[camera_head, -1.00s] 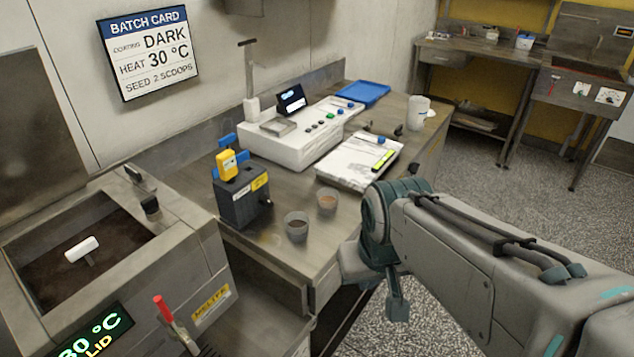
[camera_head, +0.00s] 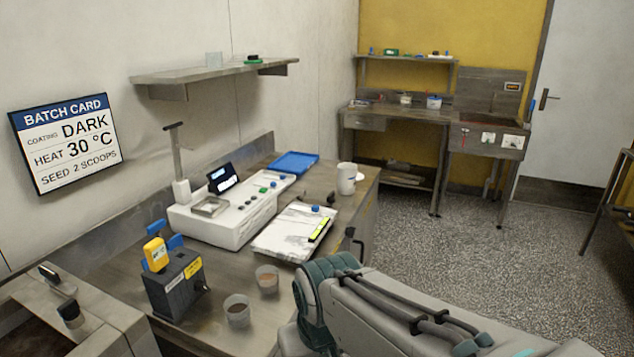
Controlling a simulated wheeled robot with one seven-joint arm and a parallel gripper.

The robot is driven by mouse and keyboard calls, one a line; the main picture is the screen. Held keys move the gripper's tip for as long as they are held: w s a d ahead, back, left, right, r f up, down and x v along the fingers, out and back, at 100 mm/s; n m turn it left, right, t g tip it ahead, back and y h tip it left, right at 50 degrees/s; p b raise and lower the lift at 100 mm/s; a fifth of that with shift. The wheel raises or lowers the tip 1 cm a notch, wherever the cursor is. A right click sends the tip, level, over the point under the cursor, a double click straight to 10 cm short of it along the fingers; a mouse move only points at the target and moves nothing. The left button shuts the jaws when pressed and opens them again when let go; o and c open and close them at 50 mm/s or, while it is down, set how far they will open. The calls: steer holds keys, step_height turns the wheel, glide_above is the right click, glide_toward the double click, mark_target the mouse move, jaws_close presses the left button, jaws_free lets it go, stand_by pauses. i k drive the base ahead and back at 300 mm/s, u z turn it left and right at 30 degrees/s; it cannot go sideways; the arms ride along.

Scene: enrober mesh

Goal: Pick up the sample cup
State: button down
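Two small clear cups stand upright on the near part of the steel counter (camera_head: 205,335). One cup (camera_head: 237,311) holds dark brown contents. The other cup (camera_head: 267,279), a little farther back, holds lighter brown contents. A clear container (camera_head: 214,60) stands on the wall shelf. No label shows which of these is the sample cup. My arm reaches in from the lower right, just right of the two cups. My gripper is out of the picture.
A dark box (camera_head: 175,285) with a yellow device (camera_head: 155,254) stands left of the cups. Behind are a white console (camera_head: 225,222), a paper pad (camera_head: 290,235), a white mug (camera_head: 346,178) and a blue tray (camera_head: 293,163). Open floor (camera_head: 480,250) lies to the right.

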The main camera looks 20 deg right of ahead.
mark_target(267, 275)
steer(key=z, duration=1.45)
steer(key=k, duration=0.8)
steer(key=u, duration=0.6)
steer(key=i, duration=0.5)
